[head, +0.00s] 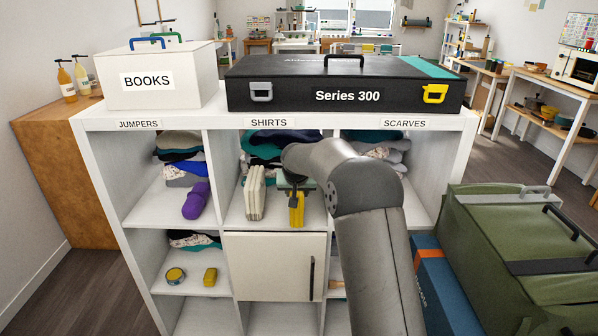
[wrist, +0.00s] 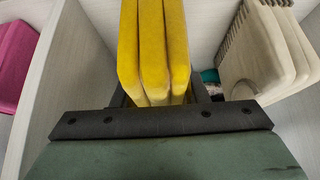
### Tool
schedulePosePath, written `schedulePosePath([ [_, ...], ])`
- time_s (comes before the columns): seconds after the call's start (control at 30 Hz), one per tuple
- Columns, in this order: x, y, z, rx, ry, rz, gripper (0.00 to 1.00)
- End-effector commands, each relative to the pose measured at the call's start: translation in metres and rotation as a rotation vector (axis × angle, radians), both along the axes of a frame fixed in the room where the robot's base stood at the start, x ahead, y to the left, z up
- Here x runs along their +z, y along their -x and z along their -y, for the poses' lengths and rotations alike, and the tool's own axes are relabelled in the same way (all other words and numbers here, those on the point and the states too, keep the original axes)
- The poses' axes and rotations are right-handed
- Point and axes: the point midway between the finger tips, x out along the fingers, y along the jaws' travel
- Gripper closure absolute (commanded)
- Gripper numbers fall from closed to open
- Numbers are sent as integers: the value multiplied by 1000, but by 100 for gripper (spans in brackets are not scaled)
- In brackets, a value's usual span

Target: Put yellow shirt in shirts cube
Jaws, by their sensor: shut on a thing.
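The yellow shirt (head: 297,209) is a folded upright bundle inside the cube labelled SHIRTS (head: 269,122). It also fills the top middle of the wrist view (wrist: 153,45), with its folds side by side. My gripper (head: 296,188) is inside the front of that cube and is shut on the yellow shirt; its fingers (wrist: 158,97) show on both sides of the bundle. The shirt's lower end is close to the cube's floor; I cannot tell whether it touches. My arm hides the right part of the cube.
A folded beige garment (head: 255,193) stands left of the yellow shirt, apart from it. Dark clothes (head: 262,148) lie at the cube's back. Dividers bound the cube on both sides. A closed door (head: 270,265) is below. A black case (head: 345,85) stands on top.

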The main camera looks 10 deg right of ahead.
Motion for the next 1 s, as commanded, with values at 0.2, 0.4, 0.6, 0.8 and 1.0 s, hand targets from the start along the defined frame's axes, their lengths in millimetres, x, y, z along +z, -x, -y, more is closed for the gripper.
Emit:
schedulePosePath([
  [0.2,3,-26,3,3,1,0,92],
  [0.4,6,-46,6,3,-1,1,92],
  [0.6,-12,-63,9,4,1,-1,92],
  [0.8,-14,-63,8,4,1,2,92],
  [1.0,-16,-63,8,4,1,2,92],
])
